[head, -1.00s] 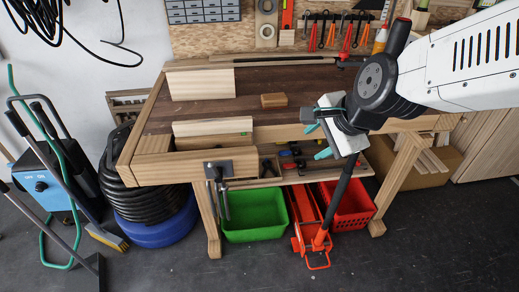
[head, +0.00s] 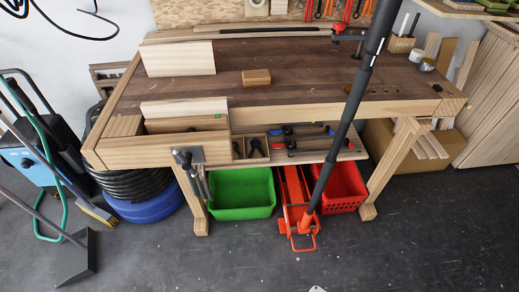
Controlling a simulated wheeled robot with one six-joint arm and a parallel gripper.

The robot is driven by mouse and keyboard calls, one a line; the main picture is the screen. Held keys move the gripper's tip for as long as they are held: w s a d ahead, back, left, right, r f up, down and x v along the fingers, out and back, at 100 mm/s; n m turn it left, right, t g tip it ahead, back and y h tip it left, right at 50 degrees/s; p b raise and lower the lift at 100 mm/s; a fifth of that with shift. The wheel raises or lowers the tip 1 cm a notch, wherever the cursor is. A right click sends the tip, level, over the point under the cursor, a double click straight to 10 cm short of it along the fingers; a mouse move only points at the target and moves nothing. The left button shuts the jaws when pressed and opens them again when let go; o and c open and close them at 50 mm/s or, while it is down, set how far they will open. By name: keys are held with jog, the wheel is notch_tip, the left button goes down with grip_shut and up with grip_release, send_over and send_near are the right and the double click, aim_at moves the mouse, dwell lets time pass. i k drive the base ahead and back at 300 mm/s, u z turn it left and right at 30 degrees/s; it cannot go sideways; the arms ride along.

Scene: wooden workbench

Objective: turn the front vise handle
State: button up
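The front vise is at the left front of the workbench (head: 310,75), with a pale wooden jaw (head: 165,150). A dark grey metal plate (head: 190,156) sits on the jaw's front face. The vise handle (head: 197,185) is a dark metal bar that hangs steeply down from this plate, in front of the left bench leg. A light board (head: 183,108) stands on edge by the vise; I cannot tell whether it is clamped. My gripper is not in view.
A green bin (head: 241,195) stands on the floor right of the handle. A red jack (head: 297,210) with a long black lever (head: 345,120) leans up across the bench front. A red crate (head: 342,187) is behind it.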

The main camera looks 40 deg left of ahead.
aim_at(186, 158)
jog(key=z, duration=1.3)
jog(key=k, duration=0.85)
jog(key=u, duration=1.65)
